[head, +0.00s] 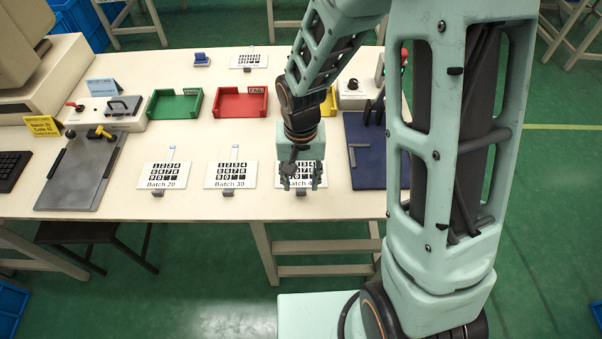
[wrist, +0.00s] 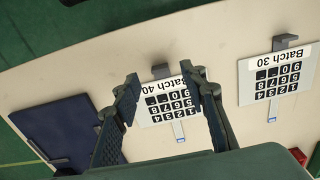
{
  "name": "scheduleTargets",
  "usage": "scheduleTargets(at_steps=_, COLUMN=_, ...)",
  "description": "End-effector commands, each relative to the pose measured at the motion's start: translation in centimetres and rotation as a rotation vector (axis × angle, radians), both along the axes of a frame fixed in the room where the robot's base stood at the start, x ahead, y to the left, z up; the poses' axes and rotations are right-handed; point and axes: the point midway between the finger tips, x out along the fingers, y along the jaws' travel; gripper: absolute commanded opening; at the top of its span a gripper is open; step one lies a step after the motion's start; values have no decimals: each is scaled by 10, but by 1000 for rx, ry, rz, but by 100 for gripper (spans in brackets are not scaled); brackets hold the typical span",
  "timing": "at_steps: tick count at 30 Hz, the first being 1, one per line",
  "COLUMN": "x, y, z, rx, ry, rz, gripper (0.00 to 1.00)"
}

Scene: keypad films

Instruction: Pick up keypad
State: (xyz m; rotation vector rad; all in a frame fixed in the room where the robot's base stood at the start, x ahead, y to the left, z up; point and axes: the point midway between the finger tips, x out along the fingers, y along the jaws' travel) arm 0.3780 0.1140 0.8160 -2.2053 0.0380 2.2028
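Three white keypad films with black keys lie in a row near the table's front edge. They are Batch 20 (head: 163,170), Batch 30 (head: 231,170) and, at the right, Batch 40 (wrist: 165,110). Each has a thin tail with a light blue end and a small grey block at its front edge. My gripper (head: 301,182) points down over Batch 40 and partly hides it in the head view. In the wrist view my gripper (wrist: 165,84) is open, its fingers to either side of Batch 40 with nothing held. Batch 30 (wrist: 278,75) shows at the right there.
Green (head: 176,106), red (head: 241,104) and partly hidden yellow (head: 328,102) trays stand behind the films. A dark blue mat (head: 368,165) lies to the right. A grey plate (head: 80,175) with a clamp is at the left. Another keypad film (head: 249,61) lies at the back.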

Motion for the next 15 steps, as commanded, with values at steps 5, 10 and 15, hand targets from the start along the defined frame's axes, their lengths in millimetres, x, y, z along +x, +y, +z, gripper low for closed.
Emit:
scheduleTargets(at_steps=5, x=1, y=-1, z=-27, rx=-1, ry=5, rz=2, gripper=39)
scheduleTargets(at_steps=10, x=2, y=-1, z=-42, rx=0, ry=2, rz=0, gripper=39)
scheduleTargets(at_steps=15, x=2, y=-1, z=-43, rx=0, ry=0, rz=0, gripper=39)
